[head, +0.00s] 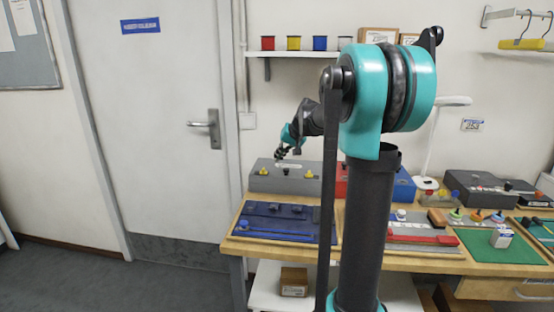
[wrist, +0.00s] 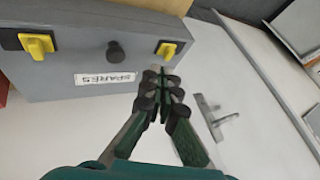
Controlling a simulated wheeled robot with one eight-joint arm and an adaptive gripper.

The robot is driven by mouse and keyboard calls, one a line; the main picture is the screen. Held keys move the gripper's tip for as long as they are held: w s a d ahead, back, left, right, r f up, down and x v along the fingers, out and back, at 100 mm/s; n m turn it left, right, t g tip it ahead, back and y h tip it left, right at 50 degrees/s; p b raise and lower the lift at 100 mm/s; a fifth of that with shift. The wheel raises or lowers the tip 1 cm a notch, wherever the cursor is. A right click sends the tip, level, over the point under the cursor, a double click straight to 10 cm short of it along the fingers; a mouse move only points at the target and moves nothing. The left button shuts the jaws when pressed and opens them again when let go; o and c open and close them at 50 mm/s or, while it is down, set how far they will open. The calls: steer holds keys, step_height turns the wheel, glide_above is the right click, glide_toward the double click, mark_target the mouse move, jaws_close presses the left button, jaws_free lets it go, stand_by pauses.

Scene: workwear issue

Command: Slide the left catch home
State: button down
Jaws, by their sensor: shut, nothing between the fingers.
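A grey box (head: 280,183) labelled SPARES stands on the bench at the left in the head view; it also shows, upside down, in the wrist view (wrist: 75,80). The box has two yellow catches. The left catch (head: 263,171) appears at the right in the wrist view (wrist: 166,49), and the right catch (head: 309,174) at the left there (wrist: 38,45). A black knob (wrist: 114,50) sits between them. My gripper (head: 280,156) is shut and empty over the box's left part; its fingertips (wrist: 160,78) appear near the left catch, with no clear contact.
A blue tray (head: 275,222) lies in front of the box, and red and blue boxes (head: 403,187) stand to its right. A door with a handle (head: 203,124) is at the left. A shelf (head: 300,53) with coloured bins hangs above. The air above the box looks free.

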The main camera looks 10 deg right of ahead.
mark_target(264, 170)
steer(key=x, duration=0.8)
steer(key=shift+w+a, duration=0.2)
steer(key=shift+a, duration=0.45)
steer(key=shift+w+a, duration=0.2)
steer(key=shift+a, duration=0.45)
steer(key=shift+r, duration=0.1)
